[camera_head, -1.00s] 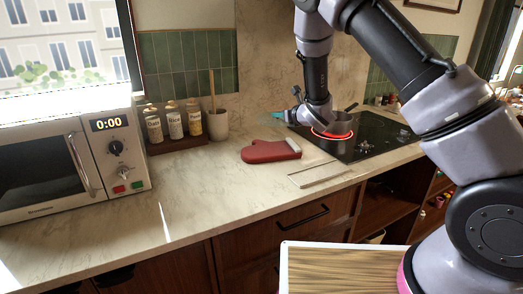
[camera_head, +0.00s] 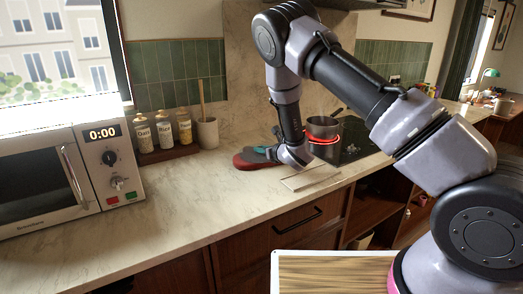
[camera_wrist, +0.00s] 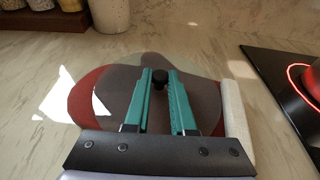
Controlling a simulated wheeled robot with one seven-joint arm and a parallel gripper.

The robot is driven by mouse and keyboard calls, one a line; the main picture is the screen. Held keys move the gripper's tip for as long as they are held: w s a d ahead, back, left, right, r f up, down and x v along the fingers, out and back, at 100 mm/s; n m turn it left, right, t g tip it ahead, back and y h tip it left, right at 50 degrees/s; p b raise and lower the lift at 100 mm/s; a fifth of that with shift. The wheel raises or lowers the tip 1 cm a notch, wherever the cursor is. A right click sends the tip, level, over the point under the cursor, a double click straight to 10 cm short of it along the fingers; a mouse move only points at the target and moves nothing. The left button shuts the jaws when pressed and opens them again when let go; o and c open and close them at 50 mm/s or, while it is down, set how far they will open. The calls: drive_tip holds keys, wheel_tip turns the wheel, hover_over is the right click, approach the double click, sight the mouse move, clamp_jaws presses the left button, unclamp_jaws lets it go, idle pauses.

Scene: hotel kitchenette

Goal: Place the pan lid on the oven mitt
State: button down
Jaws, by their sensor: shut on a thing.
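The red oven mitt (camera_head: 246,163) lies on the counter, left of the cooktop. In the wrist view the mitt (camera_wrist: 84,98) shows its red left part and its pale cuff on the right. My gripper (camera_wrist: 160,80), with teal fingers, is shut on the black knob of the pan lid. The see-through, grey-tinted lid (camera_wrist: 204,92) is over the mitt and covers much of it from view. I cannot tell whether the lid touches the mitt. In the head view my gripper (camera_head: 266,151) is at the mitt, and the lid is hard to make out.
A pot (camera_head: 322,128) stands on the black cooktop (camera_head: 358,146), with a glowing red ring around it. A thin-outlined flat item (camera_head: 311,177) lies in front. A jar rack (camera_head: 163,154), a utensil crock (camera_head: 207,133) and a microwave (camera_head: 60,170) stand left. The front counter is clear.

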drive_tip(key=shift+f, duration=0.1)
drive_tip(key=c, duration=0.8)
unclamp_jaws()
drive_tip(key=shift+o, duration=0.2)
